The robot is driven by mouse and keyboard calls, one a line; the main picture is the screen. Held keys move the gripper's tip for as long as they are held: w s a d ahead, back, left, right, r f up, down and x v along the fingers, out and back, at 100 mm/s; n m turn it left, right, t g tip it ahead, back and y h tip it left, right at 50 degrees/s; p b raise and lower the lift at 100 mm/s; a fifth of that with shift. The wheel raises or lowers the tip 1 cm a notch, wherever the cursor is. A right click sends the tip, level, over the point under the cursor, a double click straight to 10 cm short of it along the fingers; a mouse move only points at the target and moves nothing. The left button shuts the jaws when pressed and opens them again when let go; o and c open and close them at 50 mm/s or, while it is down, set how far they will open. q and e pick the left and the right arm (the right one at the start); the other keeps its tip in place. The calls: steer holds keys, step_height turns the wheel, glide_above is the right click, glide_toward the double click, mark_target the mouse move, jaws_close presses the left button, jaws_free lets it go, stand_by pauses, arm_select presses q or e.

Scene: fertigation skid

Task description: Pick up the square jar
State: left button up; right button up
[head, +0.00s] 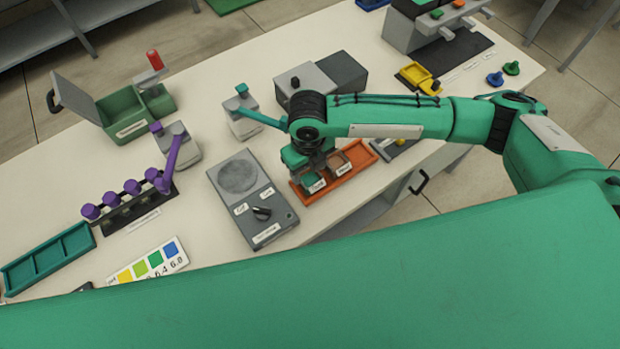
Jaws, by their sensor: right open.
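An orange tray (356,158) lies near the table's front edge. Small square-looking jars with white labels stand in it: one with green contents (313,184) and one brownish (342,167). I cannot tell which of them the task calls the square jar. My right gripper (312,170) is open and points down over the left part of the tray, at the green jar. Its fingers partly hide the jars, and I cannot tell whether they touch. My left gripper is not in view.
A grey stirrer-like device (247,203) with a knob stands just left of the tray. A grey box (305,82) and a teal-handled fixture (242,112) stand behind. A rack with purple caps (128,204) is at the left.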

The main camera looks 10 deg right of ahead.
mark_target(310, 180)
steer(key=shift+s+d+f+p, duration=0.15)
steer(key=shift+f+p, duration=0.55)
steer(key=shift+f, duration=2)
steer(key=c, duration=0.8)
steer(key=shift+r, duration=0.1)
